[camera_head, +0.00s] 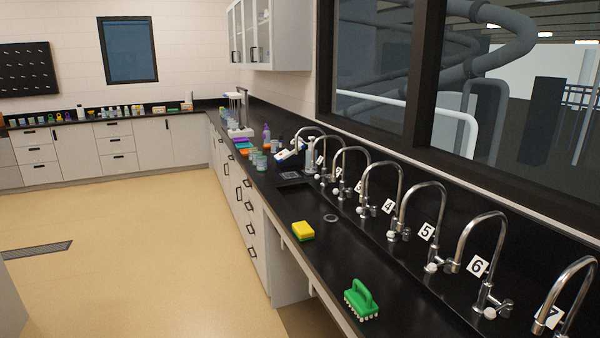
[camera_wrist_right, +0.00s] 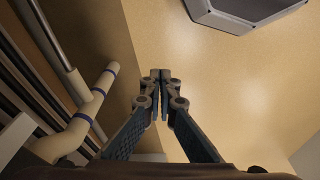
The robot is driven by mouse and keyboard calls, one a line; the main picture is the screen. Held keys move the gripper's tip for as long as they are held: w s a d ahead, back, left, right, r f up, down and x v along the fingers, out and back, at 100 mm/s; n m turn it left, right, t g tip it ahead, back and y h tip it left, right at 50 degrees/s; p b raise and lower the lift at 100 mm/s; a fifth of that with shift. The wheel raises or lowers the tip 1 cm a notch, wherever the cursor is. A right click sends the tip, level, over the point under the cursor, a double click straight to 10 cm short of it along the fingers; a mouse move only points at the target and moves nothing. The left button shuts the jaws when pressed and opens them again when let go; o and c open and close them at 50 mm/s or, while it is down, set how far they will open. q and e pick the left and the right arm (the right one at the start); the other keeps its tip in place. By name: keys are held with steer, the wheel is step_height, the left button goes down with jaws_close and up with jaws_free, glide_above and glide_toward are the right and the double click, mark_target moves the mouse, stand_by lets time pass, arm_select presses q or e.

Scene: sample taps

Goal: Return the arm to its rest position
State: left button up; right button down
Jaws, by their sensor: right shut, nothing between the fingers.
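My right gripper (camera_wrist_right: 160,76) shows in the right wrist view. Its fingers are shut, with nothing between them. It points over the tan floor (camera_wrist_right: 215,70), clear of any object. Neither gripper nor arm shows in the head view. The head view shows the black counter (camera_head: 345,255) with a row of numbered curved taps, among them the tap by sign 6 (camera_head: 478,250) and the tap by sign 5 (camera_head: 418,215).
A beige pipe (camera_wrist_right: 82,120) with blue bands runs close to the left of my right gripper. A green brush (camera_head: 361,300) and a yellow sponge (camera_head: 303,231) lie on the counter. Bottles and containers stand farther back. The floor (camera_head: 150,240) left of the counter is open.

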steer(key=s+d+f+g, duration=0.1)
steer(key=s+d+f, duration=0.2)
steer(key=s+f, duration=1.3)
steer(key=shift+s, duration=0.55)
